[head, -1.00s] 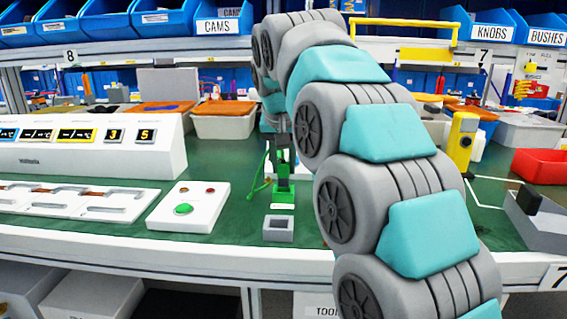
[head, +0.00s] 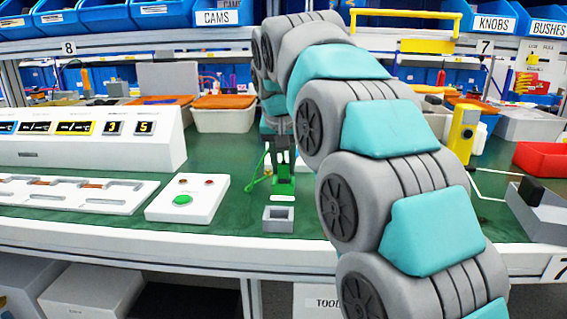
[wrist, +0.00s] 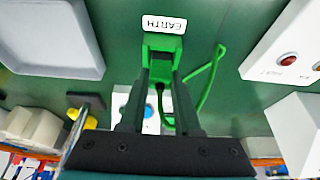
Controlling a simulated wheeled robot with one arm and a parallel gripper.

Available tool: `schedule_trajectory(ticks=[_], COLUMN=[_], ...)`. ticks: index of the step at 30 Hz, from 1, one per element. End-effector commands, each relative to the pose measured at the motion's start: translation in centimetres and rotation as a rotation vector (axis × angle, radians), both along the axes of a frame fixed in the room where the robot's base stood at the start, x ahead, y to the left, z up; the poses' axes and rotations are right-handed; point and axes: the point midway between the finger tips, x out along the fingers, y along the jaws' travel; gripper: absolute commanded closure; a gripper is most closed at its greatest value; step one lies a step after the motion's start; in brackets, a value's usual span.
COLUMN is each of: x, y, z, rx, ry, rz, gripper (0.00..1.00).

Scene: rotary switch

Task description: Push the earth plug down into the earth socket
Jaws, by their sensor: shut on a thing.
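My gripper (head: 282,158) points down from the arm over the green earth plug (head: 284,171), with its two dark fingers closed on it. The wrist view shows the fingers on either side of the green plug (wrist: 161,62), with a green cable looping off beside it. The green earth socket (head: 284,188) is directly under the plug on the green bench. The socket also shows in the wrist view (wrist: 163,42), beside the white EARTH label (wrist: 164,23). The plug appears upright and in line with the socket. The fingers hide the join, so I cannot tell how deep it sits.
A grey open box (head: 278,219) stands in front of the socket near the bench edge. A white button box (head: 187,198) with a green button is to the left.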

Motion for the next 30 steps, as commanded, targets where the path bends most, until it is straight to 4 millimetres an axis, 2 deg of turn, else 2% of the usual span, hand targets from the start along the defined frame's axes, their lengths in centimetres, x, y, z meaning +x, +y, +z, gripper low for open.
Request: schedule_trajectory(ticks=[9,10,18,26,30], x=[0.00,0.00,-0.01,-0.02,-0.22], y=[-0.02,-0.01,-0.01,-0.01,-0.01], z=[-0.80,-0.71,-0.66,-0.64,0.02], rx=[0.000,0.000,0.000,0.000,0.001], ry=[0.000,0.000,0.000,0.000,-0.001], rz=[0.000,0.000,0.000,0.000,-0.001], gripper=[1.00,0.65,0.35,0.34,0.34])
